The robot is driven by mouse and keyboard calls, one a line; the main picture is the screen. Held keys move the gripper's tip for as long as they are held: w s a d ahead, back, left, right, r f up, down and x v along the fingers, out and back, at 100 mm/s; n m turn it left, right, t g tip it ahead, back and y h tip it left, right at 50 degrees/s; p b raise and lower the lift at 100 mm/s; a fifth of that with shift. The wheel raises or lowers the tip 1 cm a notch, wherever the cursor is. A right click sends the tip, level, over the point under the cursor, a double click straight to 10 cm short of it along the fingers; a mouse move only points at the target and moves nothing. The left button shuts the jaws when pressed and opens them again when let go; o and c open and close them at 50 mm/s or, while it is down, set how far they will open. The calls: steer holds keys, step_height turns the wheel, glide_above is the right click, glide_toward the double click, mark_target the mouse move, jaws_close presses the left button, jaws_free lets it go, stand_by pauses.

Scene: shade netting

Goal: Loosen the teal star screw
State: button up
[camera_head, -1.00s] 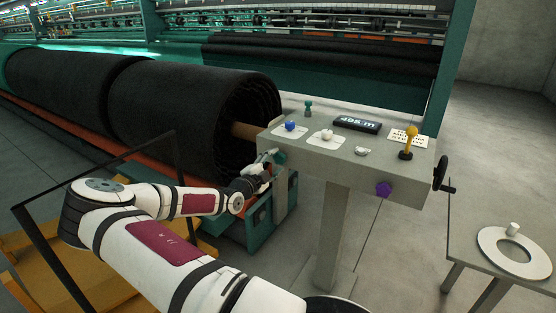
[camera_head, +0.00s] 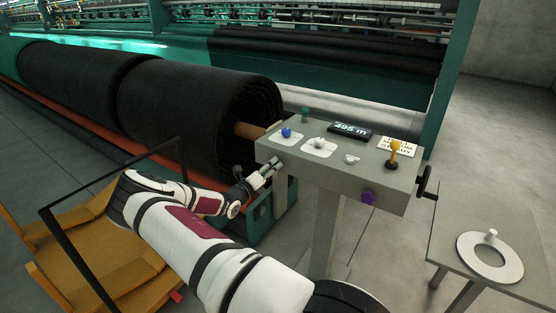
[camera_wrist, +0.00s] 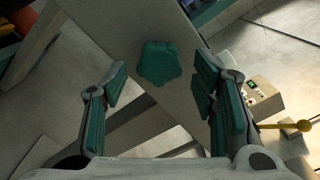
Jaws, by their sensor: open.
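The teal star screw (camera_wrist: 159,63) sits on the grey face of the console post in the wrist view, a lobed knob seen nearly head-on. It lies between the lines of my two fingers, beyond their tips, and I see no contact. My gripper (camera_wrist: 160,88) is open and empty, with teal pads on both fingers. In the head view my gripper (camera_head: 270,166) is at the left end of the grey console (camera_head: 330,170), just below its top edge. The screw cannot be made out clearly there.
A purple star knob (camera_head: 368,198) is on the console front. The top carries a blue knob (camera_head: 287,132), a white knob (camera_head: 319,142), a display (camera_head: 351,131) and a yellow lever (camera_head: 395,153). A black handwheel (camera_head: 426,182) is at right.

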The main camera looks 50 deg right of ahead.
steer(key=m+p, duration=0.1)
steer(key=m, duration=0.3)
steer(key=shift+p, duration=0.35)
steer(key=shift+d, duration=0.15)
steer(key=shift+w+d+b, duration=0.15)
steer(key=shift+d+b, duration=0.25)
steer(key=shift+d, duration=0.7)
jaws_close()
